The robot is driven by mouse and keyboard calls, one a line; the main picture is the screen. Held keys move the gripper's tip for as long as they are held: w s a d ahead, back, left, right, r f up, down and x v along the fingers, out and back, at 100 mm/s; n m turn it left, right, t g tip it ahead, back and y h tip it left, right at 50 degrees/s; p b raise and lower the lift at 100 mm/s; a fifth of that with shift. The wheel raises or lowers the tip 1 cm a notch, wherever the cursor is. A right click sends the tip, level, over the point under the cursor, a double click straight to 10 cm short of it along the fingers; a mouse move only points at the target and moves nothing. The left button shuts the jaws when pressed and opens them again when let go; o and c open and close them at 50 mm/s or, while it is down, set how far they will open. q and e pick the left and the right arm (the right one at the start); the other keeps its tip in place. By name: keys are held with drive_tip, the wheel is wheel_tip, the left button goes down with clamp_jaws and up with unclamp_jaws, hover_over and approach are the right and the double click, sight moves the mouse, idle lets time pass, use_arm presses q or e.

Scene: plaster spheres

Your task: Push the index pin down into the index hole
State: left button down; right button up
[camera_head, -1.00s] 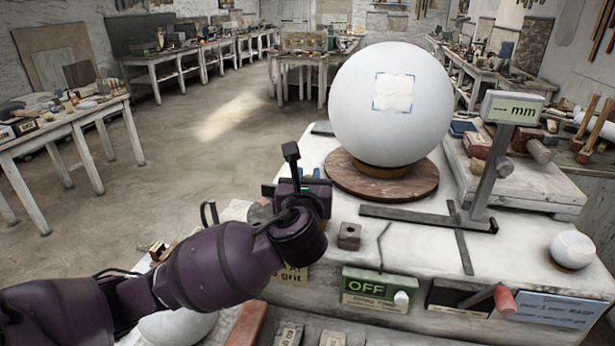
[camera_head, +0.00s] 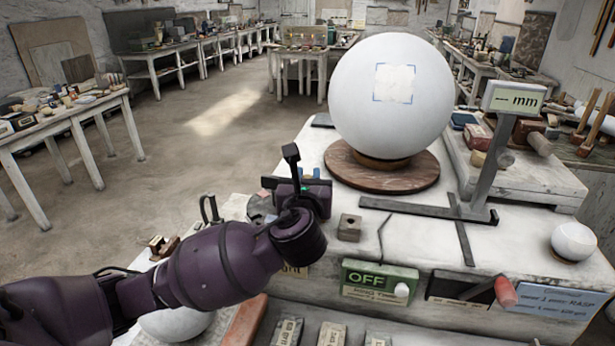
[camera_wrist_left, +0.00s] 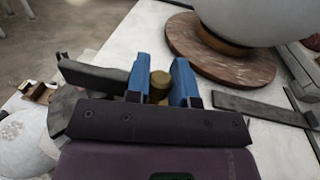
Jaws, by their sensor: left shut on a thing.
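My left gripper (camera_head: 311,178) reaches over the left part of the bench, beside the turntable that carries the white sphere. In the left wrist view, its two blue fingers (camera_wrist_left: 163,74) stand on either side of a short brass-coloured round piece, which looks like the index pin (camera_wrist_left: 159,88), and are shut on it. The pin's lower end is hidden, and in the head view my gripper hides the pin. I cannot make out the index hole, nor tell how deep the pin sits. My right gripper is not in view.
The white sphere (camera_head: 391,105) rests on a round brown turntable (camera_head: 345,168) close to the gripper's right.

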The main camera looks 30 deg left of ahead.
use_arm(q)
drive_tip(key=shift+f, duration=0.75)
drive_tip(key=c, duration=1.2)
unclamp_jaws()
drive_tip(key=o, duration=0.3)
drive_tip(key=shift+w+d, duration=0.1)
drive_tip(key=shift+d, duration=0.05)
drive_tip(key=shift+a, duration=0.2)
drive_tip(key=shift+r, duration=0.1)
